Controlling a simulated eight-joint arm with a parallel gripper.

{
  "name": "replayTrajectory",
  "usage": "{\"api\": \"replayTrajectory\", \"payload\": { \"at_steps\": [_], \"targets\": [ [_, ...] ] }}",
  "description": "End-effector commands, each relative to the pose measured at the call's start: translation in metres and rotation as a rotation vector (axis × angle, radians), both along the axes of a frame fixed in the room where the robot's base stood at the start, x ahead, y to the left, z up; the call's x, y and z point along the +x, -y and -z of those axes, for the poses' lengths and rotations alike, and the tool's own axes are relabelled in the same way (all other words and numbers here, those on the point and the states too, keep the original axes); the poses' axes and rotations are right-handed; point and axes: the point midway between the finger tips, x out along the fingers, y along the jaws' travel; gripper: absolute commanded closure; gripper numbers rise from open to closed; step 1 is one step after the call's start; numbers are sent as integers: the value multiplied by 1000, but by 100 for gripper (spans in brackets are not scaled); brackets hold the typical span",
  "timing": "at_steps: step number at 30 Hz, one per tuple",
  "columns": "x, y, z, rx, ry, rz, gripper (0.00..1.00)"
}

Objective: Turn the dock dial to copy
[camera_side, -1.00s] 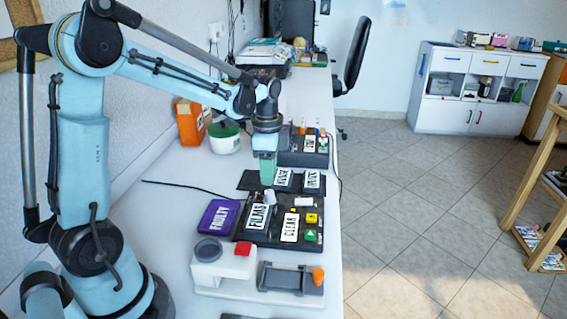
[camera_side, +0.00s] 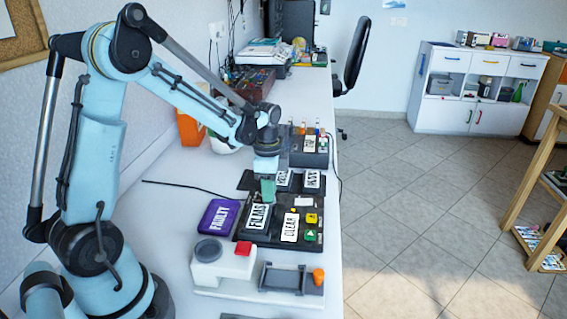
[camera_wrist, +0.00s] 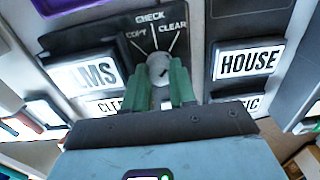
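My gripper (camera_wrist: 160,80) has two green fingers set apart, one on each side of the dial. Whether they touch it cannot be told. In the side view, my gripper (camera_side: 268,191) points down at the dock's back edge and hides the dial. The dial's pointing direction is unclear.
A purple case marked FAULTY (camera_side: 217,216) lies left of the dock. A white device with a red button (camera_side: 243,249) stands in front. A black cable (camera_side: 190,184) crosses the bench.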

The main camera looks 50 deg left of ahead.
Motion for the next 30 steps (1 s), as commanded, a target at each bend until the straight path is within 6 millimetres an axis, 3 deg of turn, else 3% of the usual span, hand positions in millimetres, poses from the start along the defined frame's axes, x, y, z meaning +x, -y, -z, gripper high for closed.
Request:
{"api": "replayTrajectory", "payload": {
  "at_steps": [14, 30],
  "targets": [
    [0, 0, 0, -1, -1, -78, 100],
    [0, 0, -1, -1, -2, -536, 100]
  ]
}}
